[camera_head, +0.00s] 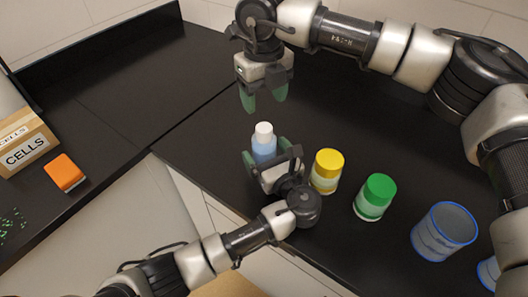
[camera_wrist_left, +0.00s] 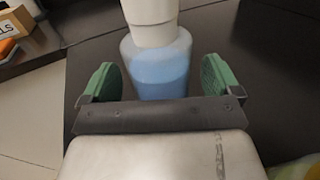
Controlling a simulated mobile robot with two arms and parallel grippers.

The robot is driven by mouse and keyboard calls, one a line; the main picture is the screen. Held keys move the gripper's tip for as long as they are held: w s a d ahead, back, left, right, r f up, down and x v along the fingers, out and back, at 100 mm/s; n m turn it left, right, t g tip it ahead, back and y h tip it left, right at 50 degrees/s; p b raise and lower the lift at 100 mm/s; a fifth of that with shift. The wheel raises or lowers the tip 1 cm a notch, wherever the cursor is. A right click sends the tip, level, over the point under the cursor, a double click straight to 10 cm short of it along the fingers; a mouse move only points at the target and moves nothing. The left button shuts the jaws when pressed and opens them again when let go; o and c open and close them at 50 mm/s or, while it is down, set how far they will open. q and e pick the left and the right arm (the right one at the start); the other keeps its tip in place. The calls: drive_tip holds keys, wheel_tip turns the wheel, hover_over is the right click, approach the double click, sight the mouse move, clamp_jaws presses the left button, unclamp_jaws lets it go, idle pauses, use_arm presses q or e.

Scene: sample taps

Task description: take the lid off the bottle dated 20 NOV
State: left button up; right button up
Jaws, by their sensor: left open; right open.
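A bottle with blue contents (camera_head: 264,147) and a white lid (camera_head: 264,128) stands upright on the black counter. My left gripper (camera_head: 267,152) is open around or just in front of it; I cannot tell which. In the left wrist view the blue bottle (camera_wrist_left: 160,65) shows between the two green fingers, with gaps on both sides, and its white lid (camera_wrist_left: 150,20) is cut by the top edge. My right gripper (camera_head: 264,97) is open and empty, pointing down above and behind the white lid. No date is readable on any bottle, so I cannot tell which one is 20 NOV.
A yellow-lidded jar (camera_head: 327,171) and a green-lidded jar (camera_head: 375,197) stand to the right. Beyond them is a blue-rimmed container (camera_head: 444,231). A CELLS box (camera_head: 27,146) and an orange item (camera_head: 65,173) are on the left counter. The counter behind the jars is clear.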

use_arm(q)
drive_tip(key=shift+w+a, duration=0.35)
drive_tip(key=shift+w, duration=0.3)
drive_tip(key=shift+c, duration=0.4)
